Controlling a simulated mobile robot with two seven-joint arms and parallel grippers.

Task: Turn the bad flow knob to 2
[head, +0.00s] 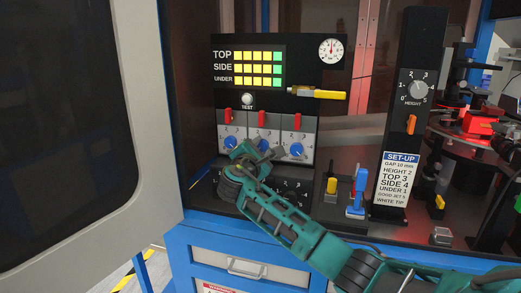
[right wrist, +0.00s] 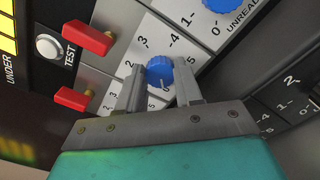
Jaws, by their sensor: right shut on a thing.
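The middle of three blue knobs (head: 263,146) is on the grey panel, below a red switch (head: 262,118). My right gripper (head: 262,153) reaches up to it from below. In the right wrist view the knob (right wrist: 159,70) sits between the fingers of my right gripper (right wrist: 160,85), which are shut on it. Numbers 3 and 4 show on the dial beyond it. A small pale mark shows at the knob's near edge; the number it points to is hidden, and so is the knob's own label. My left gripper is out of view.
The blue knob (right wrist: 216,4) beside it is labelled UNREAD. Red switches (right wrist: 87,38) and the white TEST button (right wrist: 48,47) stick out nearby. A set-up card (head: 400,180) reads TOP 3, SIDE 4, UNDER 1. A height dial (head: 419,89) stands on a post at right.

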